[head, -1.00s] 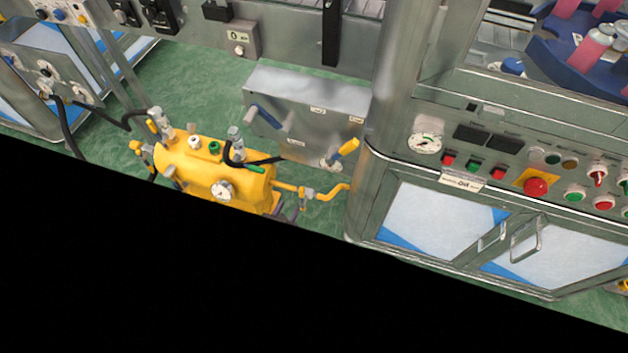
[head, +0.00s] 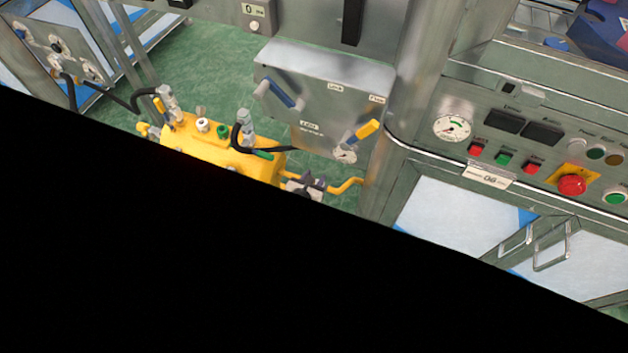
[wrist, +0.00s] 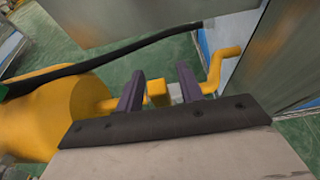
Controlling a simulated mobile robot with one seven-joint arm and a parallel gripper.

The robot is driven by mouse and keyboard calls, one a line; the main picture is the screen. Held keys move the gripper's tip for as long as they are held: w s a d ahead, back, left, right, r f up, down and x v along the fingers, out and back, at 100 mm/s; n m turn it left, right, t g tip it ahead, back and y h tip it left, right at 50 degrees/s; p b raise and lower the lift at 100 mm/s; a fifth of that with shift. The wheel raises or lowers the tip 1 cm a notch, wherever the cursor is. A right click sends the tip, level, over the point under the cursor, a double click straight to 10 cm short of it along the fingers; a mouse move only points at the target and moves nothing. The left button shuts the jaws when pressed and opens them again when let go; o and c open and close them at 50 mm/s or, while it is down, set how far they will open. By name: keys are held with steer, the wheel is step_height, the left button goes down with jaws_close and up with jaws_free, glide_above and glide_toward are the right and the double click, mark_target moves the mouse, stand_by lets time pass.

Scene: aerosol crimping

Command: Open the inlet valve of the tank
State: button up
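The yellow tank (head: 195,143) stands on the floor, its lower part cut off by black in the head view. It also shows at the left of the wrist view (wrist: 45,118). A yellow pipe (head: 345,187) runs from its right end; in the wrist view it bends upward (wrist: 215,70). A valve with a yellow piece (wrist: 158,94) and a grey body sits on this pipe. My gripper (wrist: 159,88) is open, its two dark fingers around the valve piece with gaps visible. In the head view my gripper (head: 305,184) covers the valve.
A black hose (wrist: 130,56) passes from the tank beyond the fingers. A steel column (head: 405,100) and control panel (head: 520,150) are at right.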

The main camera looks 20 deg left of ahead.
steer(key=shift+w, duration=0.1)
jaws_close()
steer(key=shift+a, duration=0.1)
stand_by(0.4)
steer(key=a+f+n+t+h+b, duration=0.1)
steer(key=a+f+n+h+b, duration=0.2)
steer(key=a+n, duration=0.4)
steer(key=f+n+h, duration=0.1)
steer(key=h, duration=0.1)
steer(key=shift+w+a+f+h, duration=0.15)
steer(key=shift+a+f+h, duration=0.05)
steer(key=shift+f+h, duration=0.1)
steer(key=shift+n, duration=0.3)
stand_by(0.5)
